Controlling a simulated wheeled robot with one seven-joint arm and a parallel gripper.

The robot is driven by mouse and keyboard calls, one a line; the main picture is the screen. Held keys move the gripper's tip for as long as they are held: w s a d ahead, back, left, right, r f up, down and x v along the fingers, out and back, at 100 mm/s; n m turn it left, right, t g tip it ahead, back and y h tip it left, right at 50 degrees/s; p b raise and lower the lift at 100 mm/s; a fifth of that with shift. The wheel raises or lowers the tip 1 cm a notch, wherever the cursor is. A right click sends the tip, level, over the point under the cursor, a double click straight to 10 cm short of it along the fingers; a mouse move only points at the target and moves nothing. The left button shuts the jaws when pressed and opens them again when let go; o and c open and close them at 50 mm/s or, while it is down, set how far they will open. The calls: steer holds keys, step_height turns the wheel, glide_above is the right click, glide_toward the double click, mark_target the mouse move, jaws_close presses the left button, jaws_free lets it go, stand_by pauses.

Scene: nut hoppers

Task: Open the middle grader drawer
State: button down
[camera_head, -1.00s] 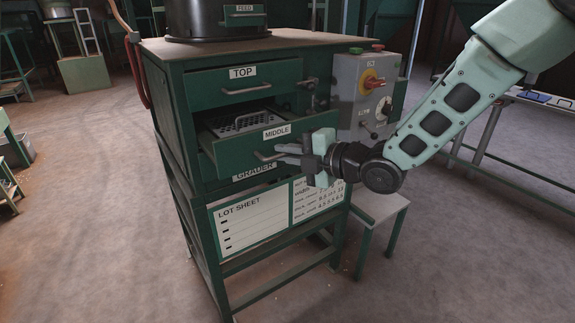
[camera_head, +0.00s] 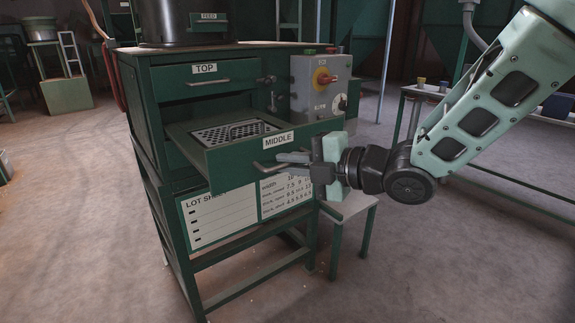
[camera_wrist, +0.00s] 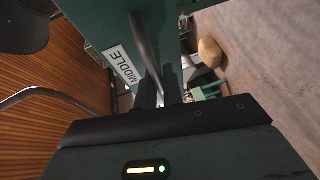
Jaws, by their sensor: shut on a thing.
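The green middle drawer (camera_head: 222,163) carries a white MIDDLE label (camera_head: 278,140) and stands well out of the grader cabinet (camera_head: 146,130). My gripper (camera_head: 283,160) is at the drawer's front, shut on the bar handle (camera_head: 262,169). In the wrist view the handle bar (camera_wrist: 146,45) runs down between my fingers (camera_wrist: 158,94), beside the MIDDLE label (camera_wrist: 124,69). The top drawer (camera_head: 206,79) above is shut.
A grey control box (camera_head: 319,88) with a red and yellow switch stands right of the drawers. A lot sheet (camera_head: 212,212) hangs below. A small stool (camera_head: 350,207) stands by the cabinet's right legs. The floor (camera_head: 400,270) in front is clear.

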steer(key=shift+s+d, duration=0.1)
steer(key=c, duration=1.5)
jaws_free()
steer(key=shift+c, duration=0.2)
steer(key=b+v, duration=0.4)
steer(key=v, duration=1.3)
steer(key=shift+d+b, duration=0.2)
steer(key=shift+b, duration=0.15)
